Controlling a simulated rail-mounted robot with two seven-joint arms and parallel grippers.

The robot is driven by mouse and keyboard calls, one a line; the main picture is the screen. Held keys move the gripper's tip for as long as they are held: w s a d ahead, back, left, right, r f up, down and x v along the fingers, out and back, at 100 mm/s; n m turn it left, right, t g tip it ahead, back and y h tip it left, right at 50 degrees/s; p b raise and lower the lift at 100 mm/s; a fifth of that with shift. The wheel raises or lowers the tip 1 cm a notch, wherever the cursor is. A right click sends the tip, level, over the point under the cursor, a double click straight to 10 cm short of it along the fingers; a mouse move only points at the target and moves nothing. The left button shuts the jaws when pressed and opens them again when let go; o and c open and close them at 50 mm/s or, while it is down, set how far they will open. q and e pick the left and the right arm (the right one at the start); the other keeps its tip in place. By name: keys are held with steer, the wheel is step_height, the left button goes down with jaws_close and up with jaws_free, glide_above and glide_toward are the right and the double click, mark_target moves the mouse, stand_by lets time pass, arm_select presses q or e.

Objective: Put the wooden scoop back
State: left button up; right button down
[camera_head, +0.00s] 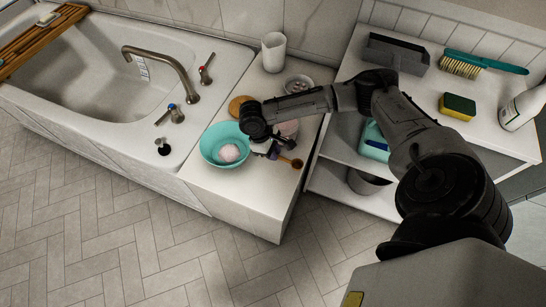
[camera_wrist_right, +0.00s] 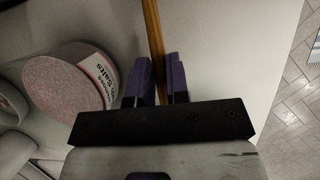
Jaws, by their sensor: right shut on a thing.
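The wooden scoop (camera_head: 297,163) shows its round end just right of my right gripper (camera_head: 275,150) in the head view, low over the white ledge. In the right wrist view, its thin wooden handle (camera_wrist_right: 154,35) runs between the purple fingers of my right gripper (camera_wrist_right: 157,82), which is shut on it. A pink jar with a white salts label (camera_wrist_right: 70,82) is left of the fingers, apart from them. Part of this jar shows behind the gripper in the head view (camera_head: 289,128). My left gripper is in neither view.
A teal bowl (camera_head: 211,149) with a pink ball (camera_head: 229,153) stands left of the gripper. A round wooden disc (camera_head: 238,103), a white cup (camera_head: 273,52) and a small bowl (camera_head: 298,83) are behind. The sink is left; a shelf (camera_head: 345,140) is right.

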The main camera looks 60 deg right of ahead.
steer(key=shift+f, duration=1.85)
steer(key=shift+f, duration=0.1)
steer(key=c, duration=1.1)
jaws_free()
